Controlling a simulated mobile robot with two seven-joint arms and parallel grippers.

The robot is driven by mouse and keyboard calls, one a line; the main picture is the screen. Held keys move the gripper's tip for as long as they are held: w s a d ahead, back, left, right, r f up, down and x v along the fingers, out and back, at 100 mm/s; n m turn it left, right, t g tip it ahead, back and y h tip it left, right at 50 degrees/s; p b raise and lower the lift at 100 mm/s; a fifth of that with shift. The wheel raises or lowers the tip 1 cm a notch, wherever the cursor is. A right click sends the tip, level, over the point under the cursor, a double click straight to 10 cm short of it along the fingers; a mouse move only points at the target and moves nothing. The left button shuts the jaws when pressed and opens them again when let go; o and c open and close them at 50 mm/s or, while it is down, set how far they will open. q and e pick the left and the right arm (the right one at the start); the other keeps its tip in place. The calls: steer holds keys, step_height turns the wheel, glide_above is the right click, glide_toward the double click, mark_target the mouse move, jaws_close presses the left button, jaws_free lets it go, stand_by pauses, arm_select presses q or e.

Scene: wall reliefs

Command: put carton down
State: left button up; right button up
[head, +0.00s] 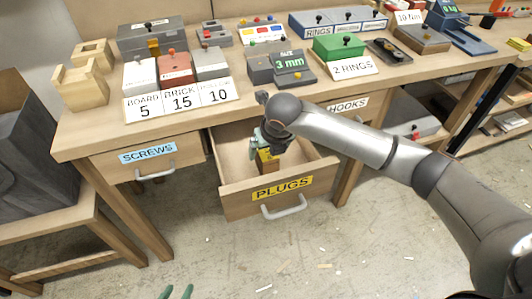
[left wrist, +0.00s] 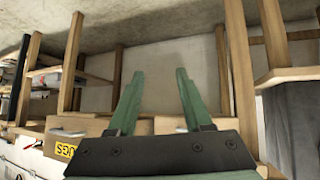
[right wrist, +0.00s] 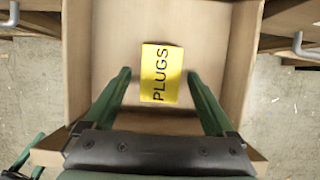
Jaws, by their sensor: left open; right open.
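The carton (right wrist: 160,73) is a small yellow box with PLUGS printed on it. In the right wrist view it stands inside the open drawer (right wrist: 85,40). In the head view the carton (head: 268,155) is partly hidden by my right gripper (head: 262,145). My right gripper (right wrist: 158,75) is open, with one finger on each side of the carton; I cannot tell whether either finger touches it. My left gripper (head: 177,292) is open and empty, low at the bottom of the head view, away from the drawer. Its fingers also show in the left wrist view (left wrist: 158,74).
The drawer front has a yellow PLUGS label (head: 282,188) and a handle (head: 284,208). A closed SCREWS drawer (head: 148,154) is to its left. The bench top (head: 85,135) above holds several boxes and signs. The floor in front is mostly clear.

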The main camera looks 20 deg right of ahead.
steer(key=v, duration=0.6)
steer(key=shift+p, duration=0.4)
steer(key=shift+s+r, duration=0.1)
stand_by(0.6)
